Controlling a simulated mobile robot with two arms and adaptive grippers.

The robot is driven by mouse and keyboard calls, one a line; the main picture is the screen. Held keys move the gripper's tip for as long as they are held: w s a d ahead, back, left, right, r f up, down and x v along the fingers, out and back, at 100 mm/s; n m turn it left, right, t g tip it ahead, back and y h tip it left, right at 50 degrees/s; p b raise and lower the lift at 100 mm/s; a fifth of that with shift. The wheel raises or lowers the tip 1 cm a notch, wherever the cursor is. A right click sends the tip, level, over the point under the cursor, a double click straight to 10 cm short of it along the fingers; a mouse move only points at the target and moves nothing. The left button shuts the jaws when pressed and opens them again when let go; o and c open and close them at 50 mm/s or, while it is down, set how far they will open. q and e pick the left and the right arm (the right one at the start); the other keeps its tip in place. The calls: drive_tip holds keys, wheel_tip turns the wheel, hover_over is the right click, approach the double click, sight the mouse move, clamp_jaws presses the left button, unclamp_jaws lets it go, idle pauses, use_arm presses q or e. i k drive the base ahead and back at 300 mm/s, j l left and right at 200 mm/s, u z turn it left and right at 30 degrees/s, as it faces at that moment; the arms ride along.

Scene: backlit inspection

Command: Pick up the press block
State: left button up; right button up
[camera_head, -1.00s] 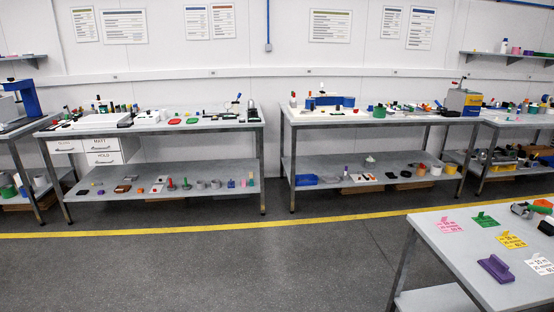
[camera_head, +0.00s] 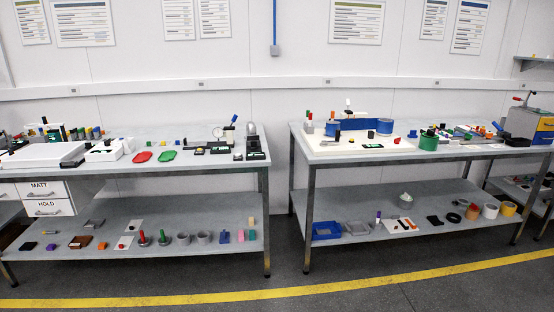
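I cannot tell which item is the press block. A brown block (camera_head: 80,242) lies further left on that shelf. A dark upright device (camera_head: 252,141) stands at the right end of the left bench top. A grey machine with a red-tipped lever (camera_head: 521,118) stands at the far right. Neither of my grippers is in view.
The left bench (camera_head: 188,133) and the right bench (camera_head: 455,152) stand against the wall with a gap between them. A yellow floor line (camera_head: 200,298) runs in front. A blue tray (camera_head: 326,230) sits on the right lower shelf. The grey floor (camera_head: 350,294) in front is clear.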

sight(413, 135)
drive_tip(key=i+z, duration=0.1)
drive_tip(key=i, duration=0.45)
drive_tip(key=i+j, duration=0.1)
drive_tip(key=i, duration=0.45)
drive_tip(key=i+j+z, duration=0.15)
drive_tip(key=i, duration=0.4)
drive_tip(key=i+z, duration=0.1)
drive_tip(key=i, duration=0.45)
drive_tip(key=i+j+z, duration=0.25)
drive_tip(key=i, duration=0.15)
drive_tip(key=i+j+z, duration=0.3)
drive_tip(key=i+l, duration=0.05)
drive_tip(key=i, duration=0.05)
